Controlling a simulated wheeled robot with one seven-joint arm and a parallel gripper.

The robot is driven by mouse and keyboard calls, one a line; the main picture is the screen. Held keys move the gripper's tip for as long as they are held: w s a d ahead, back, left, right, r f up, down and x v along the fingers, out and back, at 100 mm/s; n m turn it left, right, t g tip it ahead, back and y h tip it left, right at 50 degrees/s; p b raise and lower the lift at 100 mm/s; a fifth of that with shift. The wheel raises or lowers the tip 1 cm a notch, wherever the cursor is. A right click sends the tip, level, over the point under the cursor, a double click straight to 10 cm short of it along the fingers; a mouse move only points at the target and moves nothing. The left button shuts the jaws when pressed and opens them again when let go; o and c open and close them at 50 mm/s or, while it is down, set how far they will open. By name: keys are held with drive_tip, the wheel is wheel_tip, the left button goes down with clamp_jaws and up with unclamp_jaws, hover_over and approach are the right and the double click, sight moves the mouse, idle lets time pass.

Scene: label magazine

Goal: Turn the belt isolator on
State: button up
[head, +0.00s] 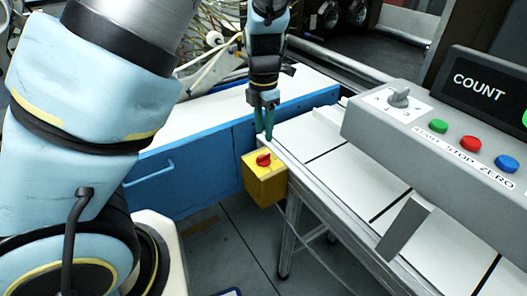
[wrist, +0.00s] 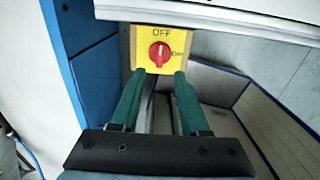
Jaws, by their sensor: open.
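The belt isolator is a yellow box (head: 265,185) with a red rotary knob (head: 263,160), fixed below the near edge of the conveyor frame. In the wrist view the yellow face (wrist: 147,43) reads OFF above the red knob (wrist: 159,54). A smaller label to the knob's right is too small to read surely. My gripper (head: 267,136) hangs just above and behind the box in the head view. In the wrist view my gripper (wrist: 165,76) is open, its two green fingers pointing at the lower part of the knob, one to each side, with nothing between them.
The white-topped conveyor (head: 335,165) runs to the right of the box. A grey control panel (head: 440,130) with a selector and coloured buttons stands over it. A blue cabinet (head: 180,165) with a handle stands to the left. Floor below the box is mostly clear.

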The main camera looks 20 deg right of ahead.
sight(263, 155)
wheel_tip(263, 155, down, 8)
drive_tip(key=shift+f, duration=0.2)
clamp_jaws()
idle(0.4)
